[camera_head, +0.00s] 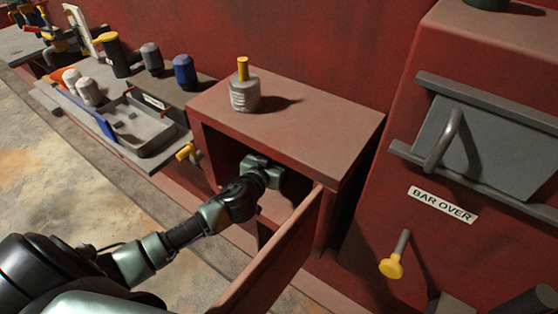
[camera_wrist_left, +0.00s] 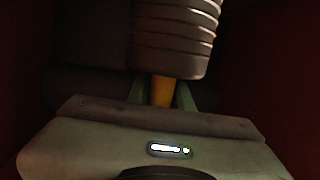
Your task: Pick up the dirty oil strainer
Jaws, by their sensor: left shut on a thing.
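My left arm reaches into the open red cabinet (camera_head: 361,128), and my left gripper (camera_head: 265,172) is inside it. In the left wrist view the gripper's fingers (camera_wrist_left: 162,93) are shut on the yellow-orange stem (camera_wrist_left: 163,91) of a dark, ribbed cylinder, the oil strainer (camera_wrist_left: 178,38). The cabinet's shade makes its dirt hard to judge, and the head view hides it behind the hand and in the cabinet. A similar, paler ribbed strainer (camera_head: 245,96) with a yellow stem stands upright on the cabinet top. My right gripper is not in view.
The cabinet door (camera_head: 275,254) hangs open toward me, close to the right of my arm. A bench at left holds a grey tray (camera_head: 163,144), a blue jar (camera_head: 185,72) and other jars.

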